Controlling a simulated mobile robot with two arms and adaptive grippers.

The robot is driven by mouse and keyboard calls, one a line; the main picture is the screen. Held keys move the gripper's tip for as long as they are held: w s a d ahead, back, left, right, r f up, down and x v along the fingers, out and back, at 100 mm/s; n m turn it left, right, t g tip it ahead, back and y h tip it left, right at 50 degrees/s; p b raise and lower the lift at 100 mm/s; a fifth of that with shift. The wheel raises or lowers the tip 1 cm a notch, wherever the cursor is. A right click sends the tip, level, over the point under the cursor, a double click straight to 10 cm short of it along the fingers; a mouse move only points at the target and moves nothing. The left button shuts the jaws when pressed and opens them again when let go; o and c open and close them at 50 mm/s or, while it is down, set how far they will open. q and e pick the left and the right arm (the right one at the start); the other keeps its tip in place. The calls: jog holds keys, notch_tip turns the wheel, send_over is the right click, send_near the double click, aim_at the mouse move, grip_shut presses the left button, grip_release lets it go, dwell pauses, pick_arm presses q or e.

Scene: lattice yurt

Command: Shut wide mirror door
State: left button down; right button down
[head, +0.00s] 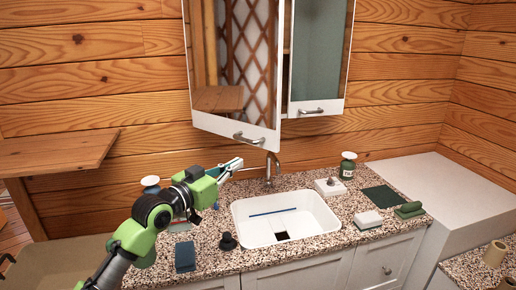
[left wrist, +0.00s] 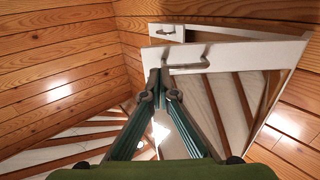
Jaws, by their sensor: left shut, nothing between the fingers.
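The wide mirror door (head: 235,70) hangs on the wall cabinet above the sink. It stands ajar, swung out from the cabinet, and its mirror reflects lattice. Its bar handle (head: 248,138) is on the white bottom rail, near the right edge. In the left wrist view the handle (left wrist: 187,66) is just beyond my fingertips. My left gripper (head: 236,163) is shut and empty, below and left of the handle in the head view. In the left wrist view its fingertips (left wrist: 160,82) meet near the door's lower edge; I cannot tell whether they touch it. My right gripper is out of view.
The narrower mirror door (head: 319,55) to the right looks shut. Below are the faucet (head: 271,168), the white sink (head: 285,218) and a speckled counter (head: 335,243) with bottles, sponges and a soap dish. A wooden shelf (head: 60,152) juts out at left.

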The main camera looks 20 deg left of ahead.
pick_arm(q)
jog(key=p, duration=0.3)
send_near(265, 147)
jog(key=x, duration=0.5)
jog(key=shift+w+d+r, duration=0.1)
jog(key=shift+w, duration=0.1)
jog(key=shift+w+d+p, duration=0.2)
jog(key=shift+w+p, duration=0.1)
jog(key=shift+w, duration=0.5)
